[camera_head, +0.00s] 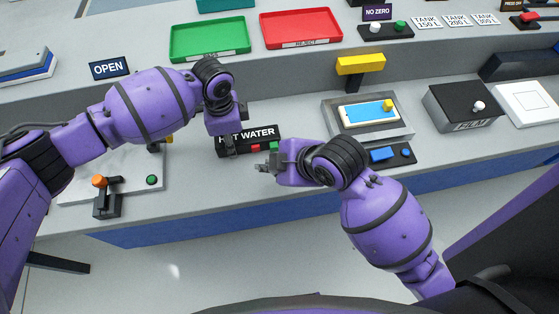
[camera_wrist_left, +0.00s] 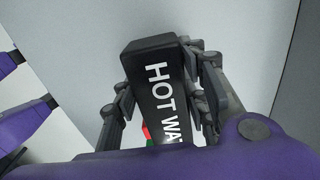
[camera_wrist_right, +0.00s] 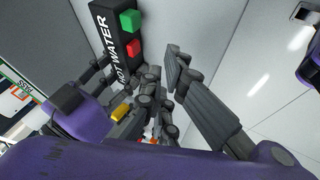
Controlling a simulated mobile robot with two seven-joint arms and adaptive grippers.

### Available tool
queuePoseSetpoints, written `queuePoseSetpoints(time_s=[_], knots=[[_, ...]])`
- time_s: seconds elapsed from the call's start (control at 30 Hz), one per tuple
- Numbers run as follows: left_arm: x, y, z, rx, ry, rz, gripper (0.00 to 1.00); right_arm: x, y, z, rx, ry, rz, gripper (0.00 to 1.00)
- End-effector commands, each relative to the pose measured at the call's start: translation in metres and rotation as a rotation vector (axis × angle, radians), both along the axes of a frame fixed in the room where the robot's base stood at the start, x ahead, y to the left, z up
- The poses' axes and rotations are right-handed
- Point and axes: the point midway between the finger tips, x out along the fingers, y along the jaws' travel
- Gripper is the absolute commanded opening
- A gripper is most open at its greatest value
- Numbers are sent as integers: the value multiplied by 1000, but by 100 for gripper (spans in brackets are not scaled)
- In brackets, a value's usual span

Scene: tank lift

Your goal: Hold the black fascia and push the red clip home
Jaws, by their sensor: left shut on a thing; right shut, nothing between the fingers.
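The black fascia (camera_head: 268,132), lettered HOT WATER, lies along the front of the bench. It also shows in the left wrist view (camera_wrist_left: 155,62) and the right wrist view (camera_wrist_right: 113,42). My left gripper (camera_head: 229,146) is shut on the fascia, with fingers on both long sides near its left end. The red clip (camera_head: 256,148) stands out from the fascia's front side, beside a green one (camera_head: 273,146). The red clip also shows in the right wrist view (camera_wrist_right: 134,48). My right gripper (camera_head: 262,168) is shut and empty, just in front of the red clip, apparently apart from it.
Behind are a green tray (camera_head: 210,40) and a red tray (camera_head: 302,28) on the raised shelf. A yellow block (camera_head: 360,65) juts from the shelf. Right are a grey-framed unit (camera_head: 400,130) and a black FILM box (camera_head: 462,105). An orange-knobbed lever (camera_head: 100,182) stands left.

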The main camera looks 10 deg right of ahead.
Motion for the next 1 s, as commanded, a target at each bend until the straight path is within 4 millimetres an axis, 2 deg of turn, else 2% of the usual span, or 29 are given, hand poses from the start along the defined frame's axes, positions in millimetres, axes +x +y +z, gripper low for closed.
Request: queuePoseSetpoints(time_s=[0.1, 0.23, 0.7, 0.73, 0.8, 0.87, 1.0], knots=[[0, 0, -1, 1, 1, 1, 21, -9, -8, 15, -2, -1, 1, 0], [0, 0, -1, 1, 1, 1, 21, -15, -12, 25, 0, 1, 1, 0], [0, 0, -1, 0, 0, 1, 21, -17, -13, 28, 0, 1, 0, 0], [0, 0, -1, 0, -1, 1, 44, -17, -13, 28, 0, 1, 0, 0], [0, 0, -1, 0, -1, 1, 53, -17, -13, 28, 0, 1, 0, 0], [0, 0, -1, 0, -1, 1, 61, -17, -13, 28, 0, 1, 0, 0], [0, 0, 0, 0, -1, 1, 62, -17, -13, 28, 0, 1, 0, 0]])
